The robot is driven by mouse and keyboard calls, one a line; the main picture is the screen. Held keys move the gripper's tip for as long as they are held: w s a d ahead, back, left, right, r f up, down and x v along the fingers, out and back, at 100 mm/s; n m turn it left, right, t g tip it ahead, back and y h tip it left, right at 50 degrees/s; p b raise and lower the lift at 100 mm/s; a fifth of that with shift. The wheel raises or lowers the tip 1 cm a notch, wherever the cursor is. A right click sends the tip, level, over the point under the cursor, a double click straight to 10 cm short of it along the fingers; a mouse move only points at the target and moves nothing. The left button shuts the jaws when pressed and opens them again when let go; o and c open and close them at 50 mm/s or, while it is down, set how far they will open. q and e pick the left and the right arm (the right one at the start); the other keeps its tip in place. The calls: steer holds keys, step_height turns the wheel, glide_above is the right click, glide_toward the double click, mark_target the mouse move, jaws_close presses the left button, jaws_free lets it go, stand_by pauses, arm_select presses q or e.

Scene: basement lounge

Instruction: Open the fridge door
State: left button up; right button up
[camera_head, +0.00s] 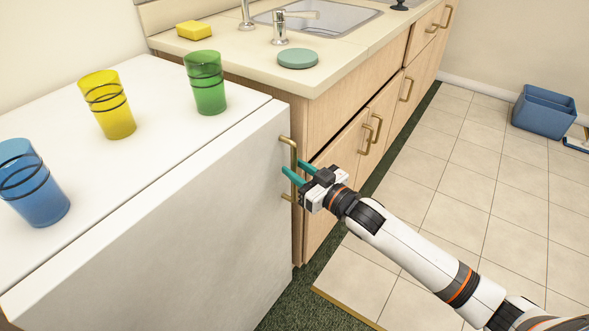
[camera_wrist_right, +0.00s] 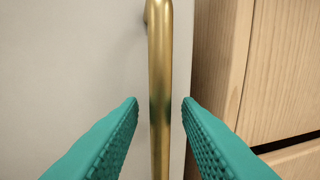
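The white fridge (camera_head: 200,225) stands at the left with its door facing the front. A brass vertical bar handle (camera_head: 293,153) is on the door's right edge, beside the wooden cabinet. My right gripper (camera_head: 288,177) is at the handle's middle to lower part with its teal fingers apart. In the right wrist view the handle (camera_wrist_right: 160,90) runs upright between the two open fingers (camera_wrist_right: 160,104), with a gap on each side. The door looks shut. My left gripper is not in view.
Blue (camera_head: 35,190), yellow (camera_head: 108,105) and green (camera_head: 205,82) cups stand on the fridge top. The wooden cabinet (camera_head: 335,160) with brass handles adjoins the fridge's right side. A blue bin (camera_head: 543,112) stands on the tiled floor (camera_head: 440,170), which is otherwise largely clear.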

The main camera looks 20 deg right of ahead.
steer(key=shift+w+a, duration=0.3)
steer(key=shift+w, duration=0.25)
jaws_close()
steer(key=shift+s, duration=0.1)
